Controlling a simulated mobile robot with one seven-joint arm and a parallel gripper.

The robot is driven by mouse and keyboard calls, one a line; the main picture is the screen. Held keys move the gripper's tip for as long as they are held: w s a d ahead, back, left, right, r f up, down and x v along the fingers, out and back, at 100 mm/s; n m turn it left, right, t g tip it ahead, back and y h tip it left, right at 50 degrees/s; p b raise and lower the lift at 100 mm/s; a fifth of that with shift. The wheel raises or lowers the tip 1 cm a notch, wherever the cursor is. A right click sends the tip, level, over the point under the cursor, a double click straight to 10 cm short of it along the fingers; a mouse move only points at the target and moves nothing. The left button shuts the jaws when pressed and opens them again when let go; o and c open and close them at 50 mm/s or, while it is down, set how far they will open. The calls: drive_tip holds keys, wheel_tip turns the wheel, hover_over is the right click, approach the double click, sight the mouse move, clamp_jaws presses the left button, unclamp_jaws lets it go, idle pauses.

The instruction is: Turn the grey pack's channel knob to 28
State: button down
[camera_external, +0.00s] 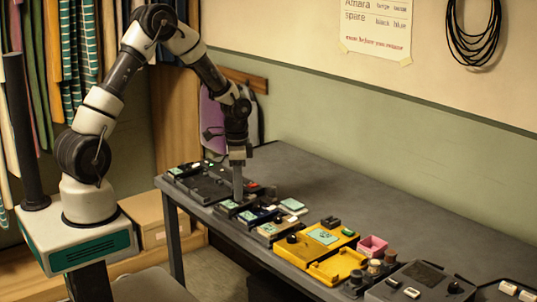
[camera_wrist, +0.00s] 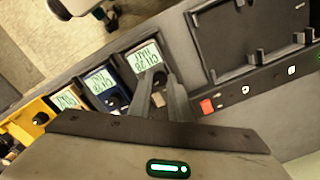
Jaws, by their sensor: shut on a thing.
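The grey pack (camera_wrist: 133,62) lies on the table in a row of packs, with a pale green label (camera_wrist: 144,56) that appears to read "CH 28" above a second, unclear line. In the external view the grey pack (camera_external: 228,205) sits under my gripper (camera_external: 238,197), which points straight down. In the wrist view my gripper (camera_wrist: 160,88) is shut on the grey pack's dark channel knob (camera_wrist: 158,79). The fingers cover most of the knob, so its pointer and setting cannot be read.
A blue pack (camera_wrist: 101,84) and a tan pack (camera_wrist: 68,101) stand close beside the grey pack. A black dock (camera_wrist: 245,40) lies on its other side, near a red button (camera_wrist: 207,106). A yellow tray (camera_external: 335,268) and pink box (camera_external: 373,247) stand farther along. The table's back half is clear.

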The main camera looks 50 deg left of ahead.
drive_tip(key=c, duration=1.6)
unclamp_jaws()
wheel_tip(320, 180, up, 18)
drive_tip(key=shift+f+p, duration=0.25)
drive_tip(key=shift+p, duration=0.75)
drive_tip(key=s+r+n+t+p, duration=0.2)
drive_tip(key=s+r+p, duration=0.1)
drive_tip(key=s+r, duration=0.4)
drive_tip(key=s+d+r+n+t+p, duration=0.1)
drive_tip(key=s+r+n+p, duration=0.1)
drive_tip(key=s+r, duration=0.4)
drive_tip(key=s+r+n+t+p, duration=0.2)
drive_tip(key=s+r+n+p, duration=0.1)
drive_tip(key=s+r, duration=0.4)
drive_tip(key=shift+s+d+r+t+p, duration=0.15)
drive_tip(key=shift+s+d+p, duration=0.05)
drive_tip(key=shift+s, duration=0.25)
drive_tip(key=shift+s+d+r+t+p, duration=0.15)
drive_tip(key=shift+s+d, duration=0.05)
drive_tip(key=shift+s, duration=0.25)
